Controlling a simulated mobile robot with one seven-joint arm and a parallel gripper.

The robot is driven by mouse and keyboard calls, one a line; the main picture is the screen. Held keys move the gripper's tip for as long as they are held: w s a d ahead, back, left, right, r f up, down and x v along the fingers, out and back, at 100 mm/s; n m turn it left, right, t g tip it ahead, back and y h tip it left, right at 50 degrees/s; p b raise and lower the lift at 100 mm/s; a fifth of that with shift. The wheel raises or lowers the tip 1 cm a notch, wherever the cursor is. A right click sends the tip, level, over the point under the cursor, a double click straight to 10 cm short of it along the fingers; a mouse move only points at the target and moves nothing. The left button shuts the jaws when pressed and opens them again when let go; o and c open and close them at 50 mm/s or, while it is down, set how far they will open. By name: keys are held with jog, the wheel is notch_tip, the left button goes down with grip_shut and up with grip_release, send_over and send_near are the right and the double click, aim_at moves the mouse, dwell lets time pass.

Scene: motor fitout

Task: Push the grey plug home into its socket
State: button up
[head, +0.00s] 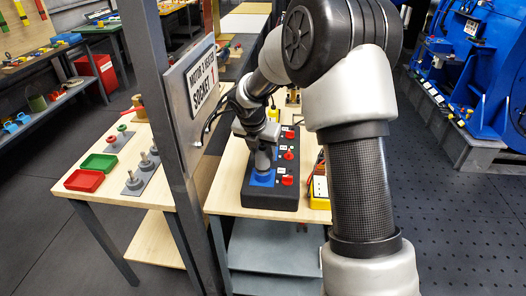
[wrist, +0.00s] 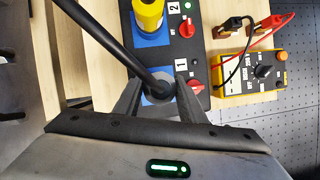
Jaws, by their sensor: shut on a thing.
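The grey plug (wrist: 158,84) stands between my fingertips in the wrist view, with a thick black cable (wrist: 104,38) running from it to the upper left. My gripper (wrist: 160,88) is shut on the plug, above the blue plate marked 1 on the dark socket box (wrist: 196,101). In the head view my gripper (head: 263,168) points down over the near blue plate (head: 262,179) of the socket box (head: 272,197). The socket opening is hidden under the plug and fingers. I cannot tell how deep the plug sits.
A yellow plug (wrist: 148,16) stands at position 2. Red knobs (wrist: 193,88) line the box's right side. A yellow meter (wrist: 252,72) with red and black leads lies to the right. A post with a sign (head: 202,84) reading "MOTOR 3 HEATER SOCKET 1" stands left of my gripper.

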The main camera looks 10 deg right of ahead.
jog(key=shift+f+b, duration=0.3)
jog(key=shift+f, duration=0.35)
jog(key=o, duration=1.2)
jog(key=shift+o, duration=0.2)
jog(key=p+v, duration=0.1)
jog(key=v, duration=1.6)
jog(key=shift+s+r+p, duration=0.15)
jog(key=shift+r+p, duration=0.1)
jog(key=shift+p, duration=0.05)
